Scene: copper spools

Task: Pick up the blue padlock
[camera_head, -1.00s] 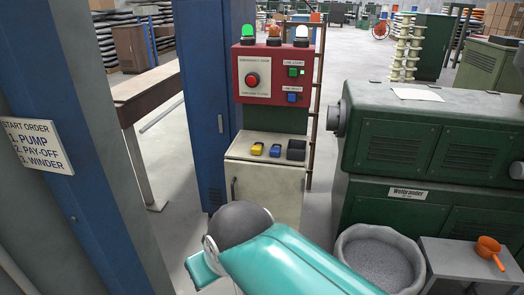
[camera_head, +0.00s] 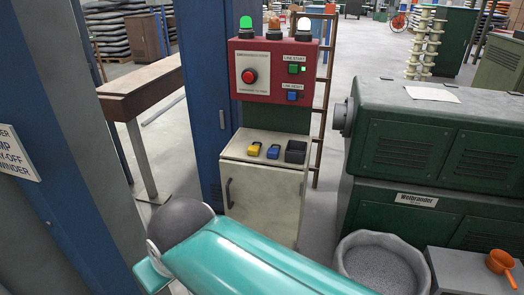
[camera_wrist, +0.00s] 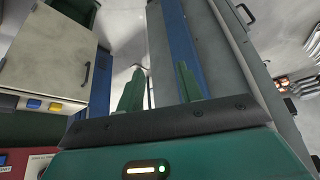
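The blue padlock (camera_head: 273,152) lies on the pale top of the small cabinet (camera_head: 262,195), between the yellow padlock (camera_head: 254,149) and a black open box (camera_head: 295,151). In the wrist view the blue padlock (camera_wrist: 33,104) shows small at the left, beside the yellow padlock (camera_wrist: 55,107). My gripper (camera_wrist: 157,72) has its two green fingers spread apart with nothing held between them. It is well away from the padlocks, which lie off to the left of the fingers in the wrist view. In the head view my teal arm hides the gripper.
A red control panel (camera_head: 275,71) with buttons and lamps rises behind the cabinet top. A blue column (camera_head: 80,180) and a brown bench (camera_head: 140,88) stand to the left. A green machine (camera_head: 430,140) and a grey-filled bin (camera_head: 382,262) stand to the right.

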